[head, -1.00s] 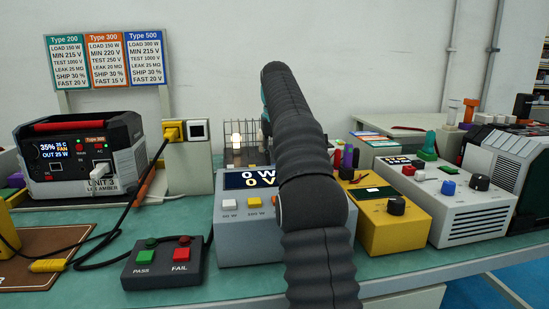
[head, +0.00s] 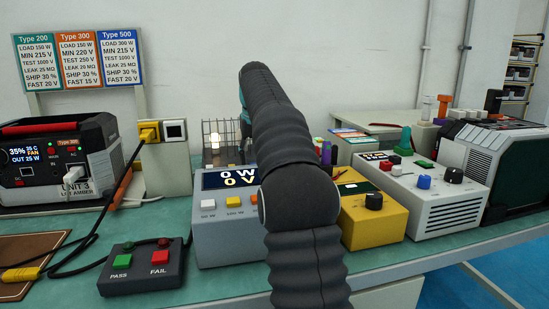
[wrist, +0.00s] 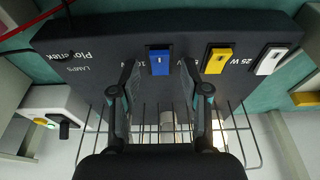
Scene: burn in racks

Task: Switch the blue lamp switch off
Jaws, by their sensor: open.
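The blue lamp switch (wrist: 160,62) sits on a dark lamp box (wrist: 110,55) lettered "LAMPS" in the wrist view. My gripper (wrist: 158,68) is open, with one finger on each side of the blue switch in the picture. Whether the fingers touch the box I cannot tell. The switch's on or off position is not clear. In the head view a lit lamp (head: 214,141) shows inside a wire cage (head: 206,127). My arm hides the gripper and the blue switch there.
A yellow switch (wrist: 217,61) and a white switch (wrist: 271,61) are beside the blue one. A grey meter box (head: 225,243), a yellow box (head: 380,225) and a PASS/FAIL button box (head: 140,273) stand on the green bench.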

